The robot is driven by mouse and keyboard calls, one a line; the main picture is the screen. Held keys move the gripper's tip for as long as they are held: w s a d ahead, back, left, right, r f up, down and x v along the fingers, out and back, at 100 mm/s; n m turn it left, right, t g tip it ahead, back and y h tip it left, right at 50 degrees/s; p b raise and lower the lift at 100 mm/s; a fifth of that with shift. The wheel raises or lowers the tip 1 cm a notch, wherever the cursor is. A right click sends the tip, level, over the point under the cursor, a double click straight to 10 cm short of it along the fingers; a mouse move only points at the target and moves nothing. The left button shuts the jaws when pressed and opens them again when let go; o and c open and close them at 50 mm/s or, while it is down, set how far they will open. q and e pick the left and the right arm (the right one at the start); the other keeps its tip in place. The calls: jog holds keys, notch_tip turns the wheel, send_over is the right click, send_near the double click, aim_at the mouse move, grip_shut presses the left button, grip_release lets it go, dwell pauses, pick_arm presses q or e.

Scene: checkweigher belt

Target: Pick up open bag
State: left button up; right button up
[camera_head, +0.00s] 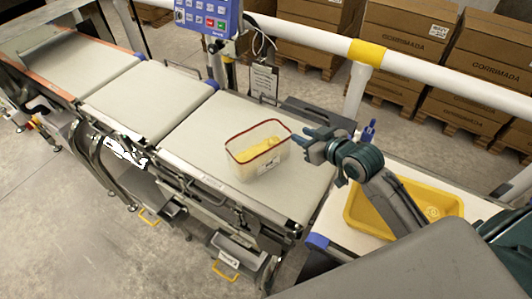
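The open bag (258,151) is a clear, box-like bag with a red rim and yellow contents. It stands upright on the last belt section, with a small white label low on its front. My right gripper (303,143) is at the bag's right side, its blue fingers apart and pointing at the bag's right edge. The fingers look very close to the rim; I cannot tell whether they touch it. My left gripper is not in view.
The light conveyor belt (199,132) runs from upper left to the middle. A yellow tray (358,213) lies on the white table at right, under my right arm. A white rail with a yellow joint (366,53), a blue control panel (209,16) and stacked cartons (413,45) stand behind.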

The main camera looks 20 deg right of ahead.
aim_at(285, 126)
jog(key=x, duration=0.4)
jog(key=shift+a+r+p, duration=0.1)
jog(key=shift+a+p, duration=0.2)
jog(key=shift+a, duration=0.05)
jog(key=shift+w+d, duration=0.1)
jog(key=shift+w, duration=0.15)
jog(key=x, duration=0.1)
jog(key=p+x, duration=0.1)
jog(key=x, duration=0.1)
jog(key=p+x, duration=0.1)
jog(key=shift+w+d, duration=0.25)
jog(key=shift+w, duration=0.3)
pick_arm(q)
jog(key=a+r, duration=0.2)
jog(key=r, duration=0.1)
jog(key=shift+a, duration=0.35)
pick_arm(e)
grip_shut()
